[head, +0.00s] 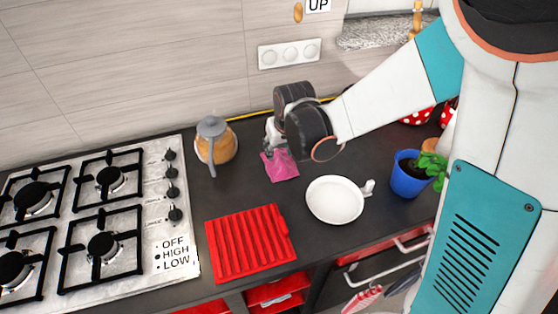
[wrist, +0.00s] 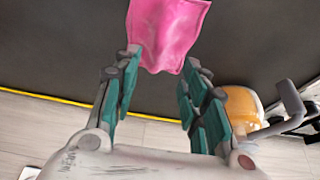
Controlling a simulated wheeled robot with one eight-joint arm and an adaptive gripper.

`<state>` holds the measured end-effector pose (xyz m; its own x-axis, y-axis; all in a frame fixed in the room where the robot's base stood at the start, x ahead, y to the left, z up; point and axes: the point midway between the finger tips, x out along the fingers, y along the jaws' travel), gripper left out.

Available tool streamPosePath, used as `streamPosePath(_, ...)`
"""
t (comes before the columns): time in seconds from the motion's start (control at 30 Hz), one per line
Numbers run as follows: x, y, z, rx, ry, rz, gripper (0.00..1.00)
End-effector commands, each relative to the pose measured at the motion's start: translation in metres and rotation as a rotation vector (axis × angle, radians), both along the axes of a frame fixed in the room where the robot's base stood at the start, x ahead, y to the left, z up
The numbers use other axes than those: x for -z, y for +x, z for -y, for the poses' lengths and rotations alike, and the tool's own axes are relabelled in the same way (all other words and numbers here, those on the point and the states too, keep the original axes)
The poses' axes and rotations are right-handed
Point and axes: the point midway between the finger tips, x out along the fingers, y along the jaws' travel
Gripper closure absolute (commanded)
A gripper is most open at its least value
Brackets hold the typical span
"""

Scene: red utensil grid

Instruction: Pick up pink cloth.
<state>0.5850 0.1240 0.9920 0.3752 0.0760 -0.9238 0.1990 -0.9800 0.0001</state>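The pink cloth (head: 281,165) lies on the dark counter, to the right of the glass pot, in the head view. My gripper (head: 273,143) is at the cloth's back edge and hides a little of it. In the wrist view the cloth (wrist: 168,30) shows at the top middle, cut off by the frame edge. The gripper's two teal fingers (wrist: 162,58) stand apart, with the near end of the cloth between their tips. The fingertips are at the cloth's sides; I cannot tell whether they touch it.
A glass pot with a grey lid (head: 216,148) stands left of the cloth. A white pan (head: 335,200) and red utensil grid (head: 250,243) lie in front. A stove (head: 90,220) is at left, a blue plant pot (head: 408,178) at right. Bare counter surrounds the cloth.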

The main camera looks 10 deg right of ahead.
Motion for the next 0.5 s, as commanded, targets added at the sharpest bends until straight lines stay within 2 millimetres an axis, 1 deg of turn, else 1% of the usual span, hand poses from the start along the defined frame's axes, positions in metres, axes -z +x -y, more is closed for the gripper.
streamPosePath(0.03,0.009,0.0,0.002,0.001,0.0,0.0,0.6)
streamPosePath(0.1,0.019,0.0,0.004,0.001,-0.001,0.0,0.6)
streamPosePath(0.17,0.029,0.0,0.006,0.001,-0.001,0.0,0.6)
streamPosePath(0.27,0.042,0.006,0.004,0.001,0.0,0.0,0.6)
streamPosePath(0.37,0.047,0.008,0.004,0.0,0.0,0.0,0.6)
streamPosePath(0.5,0.046,0.008,0.003,0.0,0.0,0.0,0.6)
